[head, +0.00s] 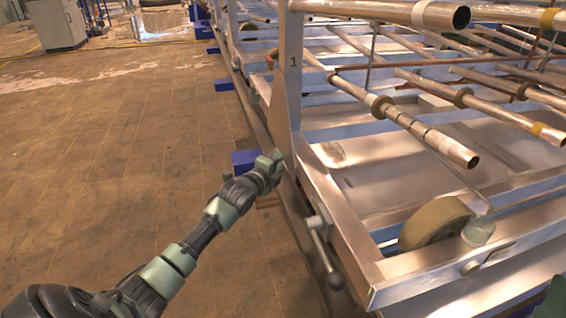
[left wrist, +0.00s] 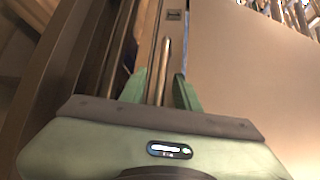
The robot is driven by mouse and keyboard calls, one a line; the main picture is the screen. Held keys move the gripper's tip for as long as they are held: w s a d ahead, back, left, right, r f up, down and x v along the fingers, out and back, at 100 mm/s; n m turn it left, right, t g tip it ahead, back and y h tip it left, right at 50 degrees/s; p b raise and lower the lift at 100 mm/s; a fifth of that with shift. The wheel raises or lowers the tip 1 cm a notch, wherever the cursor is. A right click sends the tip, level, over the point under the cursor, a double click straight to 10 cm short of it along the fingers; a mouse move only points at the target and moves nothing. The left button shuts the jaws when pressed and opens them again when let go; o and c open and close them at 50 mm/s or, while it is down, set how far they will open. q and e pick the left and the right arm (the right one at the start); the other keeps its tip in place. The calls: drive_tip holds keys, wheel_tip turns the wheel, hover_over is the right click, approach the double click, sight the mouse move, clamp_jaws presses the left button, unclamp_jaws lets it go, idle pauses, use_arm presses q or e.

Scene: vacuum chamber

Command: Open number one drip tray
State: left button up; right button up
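My left gripper (head: 270,166) reaches in from the lower left to the side of the metal frame, beside the post marked 1 (head: 293,60). In the left wrist view my left gripper (left wrist: 160,84) has its two green fingers apart. A thin metal rod (left wrist: 166,60) runs lengthwise between them, with gaps visible on both sides. I cannot tell whether this rod is the tray's handle. The broad shiny metal surface inside the frame (head: 420,150) appears to be the number one drip tray. My right gripper is not clearly visible; only a green piece shows at the lower right edge.
A lever handle (head: 326,258) hangs on the frame's near side, close to my left arm. A wheel (head: 436,224) and several metal pipes (head: 405,125) stand to the right. Blue blocks (head: 245,160) lie along the frame's base. The brown floor (head: 110,180) on the left is clear.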

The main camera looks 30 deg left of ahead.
use_arm(q)
drive_tip(key=shift+w, duration=0.35)
clamp_jaws()
drive_tip(key=shift+f, duration=0.1)
idle(1.2)
